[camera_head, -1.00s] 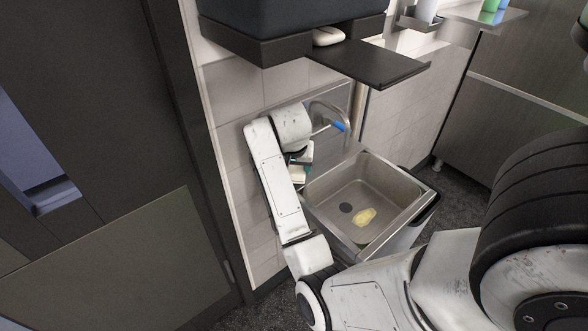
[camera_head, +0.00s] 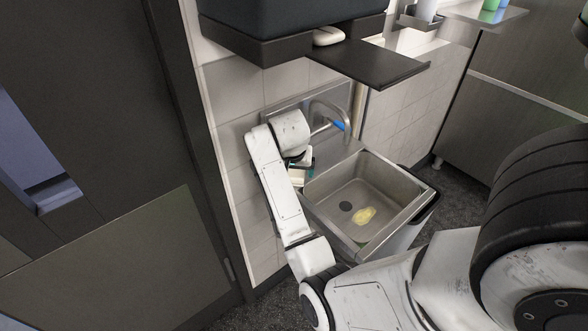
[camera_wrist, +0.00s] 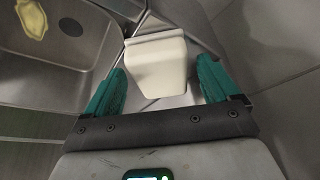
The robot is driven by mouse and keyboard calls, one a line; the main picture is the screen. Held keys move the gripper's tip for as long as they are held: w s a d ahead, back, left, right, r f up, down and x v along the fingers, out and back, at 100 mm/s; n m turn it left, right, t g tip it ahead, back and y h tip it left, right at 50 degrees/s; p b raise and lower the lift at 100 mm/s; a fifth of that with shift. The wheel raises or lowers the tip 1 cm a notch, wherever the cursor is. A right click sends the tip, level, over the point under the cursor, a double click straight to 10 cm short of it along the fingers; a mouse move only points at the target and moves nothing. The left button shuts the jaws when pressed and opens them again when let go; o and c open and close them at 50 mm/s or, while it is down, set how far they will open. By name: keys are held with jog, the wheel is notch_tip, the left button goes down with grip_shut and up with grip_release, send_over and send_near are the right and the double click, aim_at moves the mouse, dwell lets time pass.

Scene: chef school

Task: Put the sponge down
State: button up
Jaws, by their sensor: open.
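My gripper (camera_wrist: 160,72) is open, with its two green fingers on either side of a cream-white block (camera_wrist: 157,68) in the wrist view. A narrow gap shows on each side of the block. In the head view my gripper (camera_head: 304,170) is at the left edge of the sink, below the faucet, and is partly hidden by my arm. A yellow, irregular, sponge-like piece (camera_head: 364,215) lies on the sink floor near the drain. It also shows in the wrist view (camera_wrist: 31,18), at the top left, away from my fingers. I cannot tell for sure which of the two is the sponge.
The metal sink (camera_head: 385,178) has raised walls and a faucet (camera_head: 335,112) at its back. A tiled wall (camera_head: 232,88) stands close to my arm. The sink's right half is clear.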

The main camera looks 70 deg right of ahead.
jog(key=shift+r, duration=0.15)
jog(key=w+v, duration=0.1)
jog(key=v, duration=1)
jog(key=s+a+f+n+y, duration=0.1)
jog(key=s+a+f+n, duration=0.3)
jog(key=a, duration=0.5)
jog(key=s+a+f+n+y, duration=0.1)
jog(key=s+a+f+n, duration=0.3)
jog(key=a, duration=0.5)
jog(key=s+a+f+n+y+p, duration=0.1)
jog(key=s+a+f+n, duration=0.3)
jog(key=a+f, duration=0.5)
jog(key=n+y, duration=0.1)
jog(key=n, duration=0.1)
jog(key=shift+a+f+n, duration=0.2)
jog(key=shift+a+n, duration=0.2)
